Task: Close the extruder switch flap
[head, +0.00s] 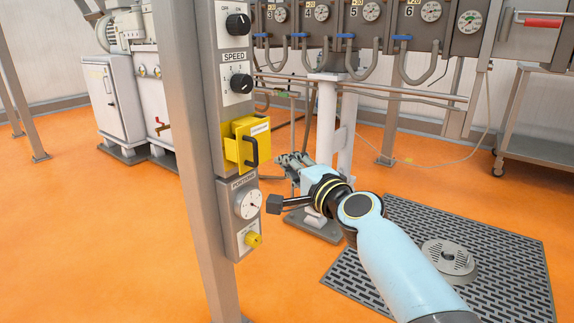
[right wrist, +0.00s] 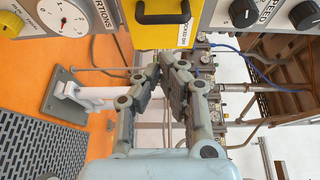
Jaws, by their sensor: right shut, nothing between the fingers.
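The yellow extruder switch flap (head: 245,142) has a black handle and a small white label. It is on the grey control post and stands out from its face; I cannot tell its exact angle. In the right wrist view the flap (right wrist: 158,36) is at the top, with its black handle (right wrist: 163,14) and a partly hidden label. My right gripper (head: 285,159) is to the right of the flap in the head view. Its fingers (right wrist: 165,70) are shut and empty, pointing toward the flap's edge; contact cannot be made out. My left gripper is not in view.
The control post (head: 182,130) carries speed knobs (head: 238,25) above the flap, and a portions dial (head: 248,205) and yellow knob (head: 253,240) below. Pipes and gauges (head: 372,11) stand behind. A floor grate (head: 512,260) lies at the right. Orange floor is open at left.

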